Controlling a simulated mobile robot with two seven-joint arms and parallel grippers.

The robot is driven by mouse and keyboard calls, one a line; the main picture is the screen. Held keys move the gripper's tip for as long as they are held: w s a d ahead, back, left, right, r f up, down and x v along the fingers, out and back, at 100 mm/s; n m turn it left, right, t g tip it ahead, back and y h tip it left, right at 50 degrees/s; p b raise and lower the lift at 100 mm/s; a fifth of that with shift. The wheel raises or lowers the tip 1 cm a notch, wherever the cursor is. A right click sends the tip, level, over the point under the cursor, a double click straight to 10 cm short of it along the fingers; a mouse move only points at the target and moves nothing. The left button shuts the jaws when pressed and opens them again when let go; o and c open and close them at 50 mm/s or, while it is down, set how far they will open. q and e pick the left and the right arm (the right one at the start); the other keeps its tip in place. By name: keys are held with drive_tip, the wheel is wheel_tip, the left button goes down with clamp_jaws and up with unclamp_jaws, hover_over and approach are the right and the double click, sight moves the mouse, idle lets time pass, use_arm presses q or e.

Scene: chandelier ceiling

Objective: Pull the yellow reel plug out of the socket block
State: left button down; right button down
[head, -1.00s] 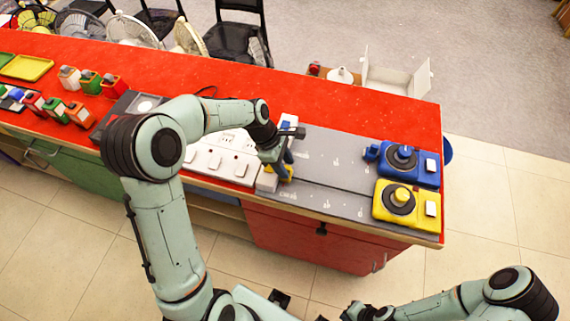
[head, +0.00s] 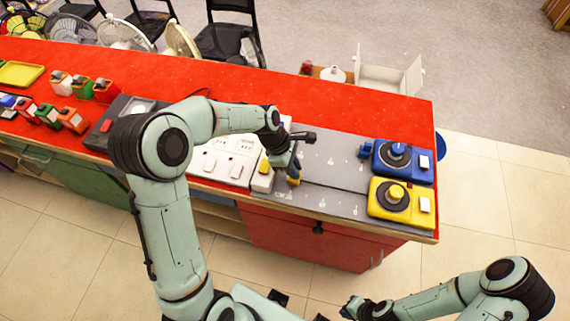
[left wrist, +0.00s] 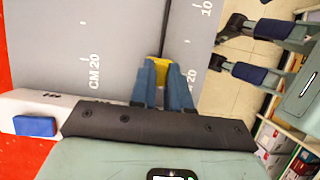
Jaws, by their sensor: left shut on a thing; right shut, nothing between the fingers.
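My left gripper (head: 293,177) is shut on the yellow reel plug; its yellow body (left wrist: 160,70) shows between the blue fingers in the left wrist view. It is held above the grey mat, right of the white socket block (head: 261,183), and appears apart from it. A yellow patch (head: 264,166) shows on the block's near end, and a blue piece (left wrist: 35,125) on it in the left wrist view. The yellow reel (head: 402,202) stands at the mat's right end. My right gripper (head: 352,310) is shut and empty, low in front of the counter.
The blue reel (head: 404,160) stands behind the yellow one. A white panel with sockets (head: 224,158) lies left of the block. Small coloured containers (head: 72,119) stand at the left. The grey mat (head: 330,170) is mostly clear between the gripper and reels.

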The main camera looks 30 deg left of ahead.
use_arm(q)
drive_tip(key=shift+a, duration=0.1)
drive_tip(key=c, duration=1.1)
unclamp_jaws()
drive_tip(key=p+v, duration=0.1)
drive_tip(key=v, duration=1.2)
drive_tip(key=shift+r, duration=0.2)
use_arm(e)
drive_tip(key=shift+w+r, duration=0.6)
drive_tip(key=shift+r, duration=0.15)
use_arm(q)
drive_tip(key=shift+s, duration=0.1)
